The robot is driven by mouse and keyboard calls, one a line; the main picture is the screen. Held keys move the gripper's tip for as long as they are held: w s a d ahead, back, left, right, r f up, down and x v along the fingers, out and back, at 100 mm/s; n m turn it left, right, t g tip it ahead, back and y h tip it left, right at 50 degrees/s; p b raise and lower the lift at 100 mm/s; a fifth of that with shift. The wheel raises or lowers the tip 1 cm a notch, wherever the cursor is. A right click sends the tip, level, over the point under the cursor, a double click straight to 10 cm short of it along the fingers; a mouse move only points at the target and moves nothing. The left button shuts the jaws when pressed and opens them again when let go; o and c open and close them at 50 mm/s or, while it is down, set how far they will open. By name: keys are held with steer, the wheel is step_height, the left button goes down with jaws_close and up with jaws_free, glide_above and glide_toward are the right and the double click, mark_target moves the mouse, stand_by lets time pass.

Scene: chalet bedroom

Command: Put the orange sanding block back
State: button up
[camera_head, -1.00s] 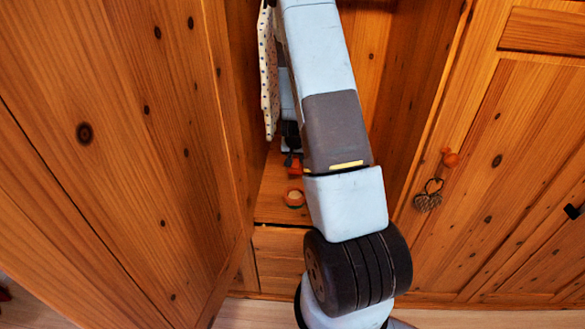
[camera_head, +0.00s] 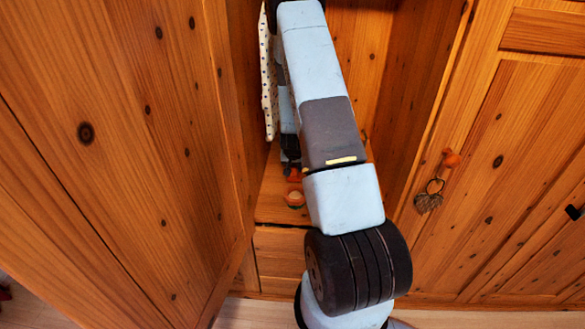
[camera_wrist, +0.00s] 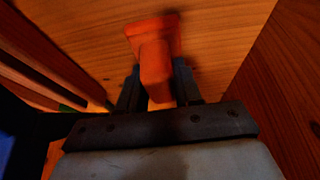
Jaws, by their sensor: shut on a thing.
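The orange sanding block (camera_wrist: 153,36) is in my gripper (camera_wrist: 157,72), its handle part between the two dark fingers in the wrist view. Its wider flat end points away from the gripper, towards a wooden surface; I cannot tell whether it touches. In the head view the block (camera_head: 295,175) shows small and reddish below my gripper (camera_head: 291,163), inside the open wooden cupboard. My arm hides much of the cupboard's inside.
A small round orange thing with a pale top (camera_head: 295,198) stands on the cupboard floor (camera_head: 270,205), close to the block. A dotted pale board (camera_head: 269,75) is at the left wall. Wooden slats (camera_wrist: 50,50) lie left in the wrist view.

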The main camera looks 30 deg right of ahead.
steer(key=o, duration=1)
steer(key=v, duration=1.2)
steer(key=shift+d, duration=0.1)
